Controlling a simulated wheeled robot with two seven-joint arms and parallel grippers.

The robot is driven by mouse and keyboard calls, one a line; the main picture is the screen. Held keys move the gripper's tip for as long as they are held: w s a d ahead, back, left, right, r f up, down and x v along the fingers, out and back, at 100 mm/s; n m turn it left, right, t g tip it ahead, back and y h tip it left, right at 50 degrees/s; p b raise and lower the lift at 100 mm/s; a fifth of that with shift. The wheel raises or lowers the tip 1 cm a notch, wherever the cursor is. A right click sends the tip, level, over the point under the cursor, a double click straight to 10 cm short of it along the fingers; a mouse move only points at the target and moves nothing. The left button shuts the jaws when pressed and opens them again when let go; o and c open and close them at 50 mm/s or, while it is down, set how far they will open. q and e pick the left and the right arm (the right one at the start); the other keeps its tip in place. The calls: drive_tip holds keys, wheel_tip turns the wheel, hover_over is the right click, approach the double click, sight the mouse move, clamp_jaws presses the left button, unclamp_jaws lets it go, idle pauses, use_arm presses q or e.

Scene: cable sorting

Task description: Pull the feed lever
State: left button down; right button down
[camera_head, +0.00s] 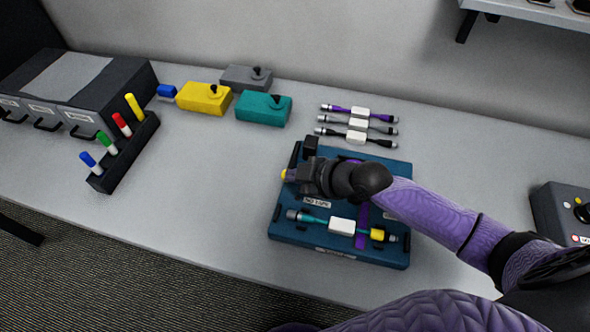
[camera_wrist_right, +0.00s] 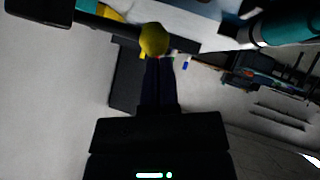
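The blue board (camera_head: 340,255) on the table carries a cable with a white block (camera_head: 341,226). A yellow knob (camera_head: 286,174), apparently the feed lever's end, shows at its left side, beside a dark upright piece. My right gripper (camera_head: 296,177) reaches over the board from the right, fingertips at the knob. In the right wrist view the yellow knob (camera_wrist_right: 153,40) sits at the tips of the dark fingers (camera_wrist_right: 160,70). The fingers look close together, with the knob at or just beyond them; contact is unclear. My arm hides part of the board. My left gripper is out of view.
Several cables (camera_head: 358,124) lie behind the board. Yellow (camera_head: 205,98), teal (camera_head: 263,109) and grey (camera_head: 246,77) boxes stand at back left. A marker rack (camera_head: 125,152) and a drawer unit (camera_head: 75,90) are farther left. A control box (camera_head: 560,212) is at right.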

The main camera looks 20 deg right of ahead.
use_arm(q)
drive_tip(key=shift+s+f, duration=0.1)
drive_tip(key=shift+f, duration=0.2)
use_arm(e)
drive_tip(key=shift+f, duration=0.55)
drive_tip(key=shift+s, duration=0.1)
